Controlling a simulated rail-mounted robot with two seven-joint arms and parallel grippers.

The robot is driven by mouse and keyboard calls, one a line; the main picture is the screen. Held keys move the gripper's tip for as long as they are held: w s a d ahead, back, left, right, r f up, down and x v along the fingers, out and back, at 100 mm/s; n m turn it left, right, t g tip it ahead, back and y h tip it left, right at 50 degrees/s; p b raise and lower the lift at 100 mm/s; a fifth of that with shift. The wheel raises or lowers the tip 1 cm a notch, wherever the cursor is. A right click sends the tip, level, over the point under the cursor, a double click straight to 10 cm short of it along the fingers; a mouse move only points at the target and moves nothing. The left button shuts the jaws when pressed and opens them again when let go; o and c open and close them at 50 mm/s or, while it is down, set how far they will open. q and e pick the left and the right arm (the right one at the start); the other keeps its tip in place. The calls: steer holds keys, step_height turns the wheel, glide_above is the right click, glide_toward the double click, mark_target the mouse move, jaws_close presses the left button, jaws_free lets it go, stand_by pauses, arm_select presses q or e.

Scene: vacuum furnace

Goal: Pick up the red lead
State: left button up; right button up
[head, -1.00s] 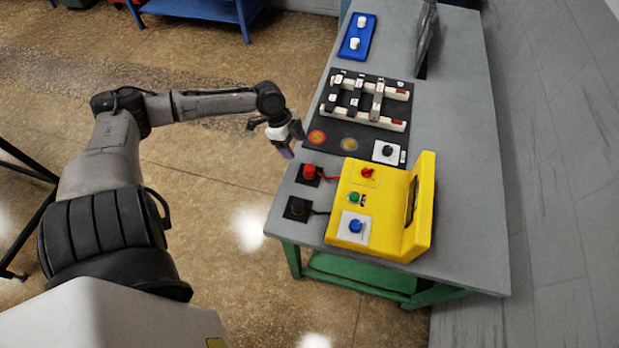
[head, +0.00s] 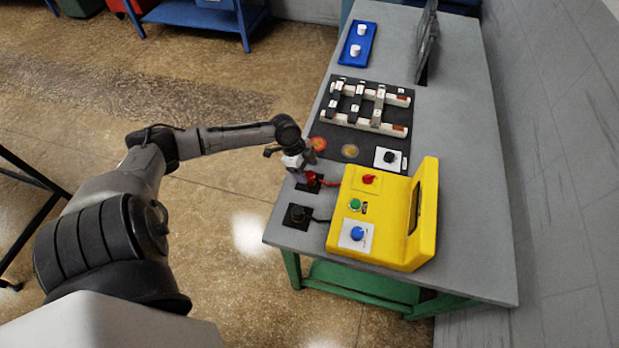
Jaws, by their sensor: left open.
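The red lead (head: 312,179) stands on a small black square pad near the left edge of the grey table, with a red cable running right to the yellow tester (head: 384,239). My left gripper (head: 305,178) is open right at the red lead, above and just left of it, and partly covers it. I cannot tell whether the fingers touch it. A black lead (head: 297,213) stands on its own black pad nearer the front. My right gripper is not in view.
The grey table (head: 462,200) carries a black board (head: 331,141) with white bars and round discs behind the leads. A knob on a white plate (head: 389,157) sits behind the yellow tester. A blue tray (head: 368,41) with two white pieces lies at the back.

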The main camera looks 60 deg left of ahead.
mark_target(309, 174)
arm_select(q)
steer(key=shift+x, duration=1.6)
steer(key=shift+c, duration=0.2)
steer(key=c, duration=1.1)
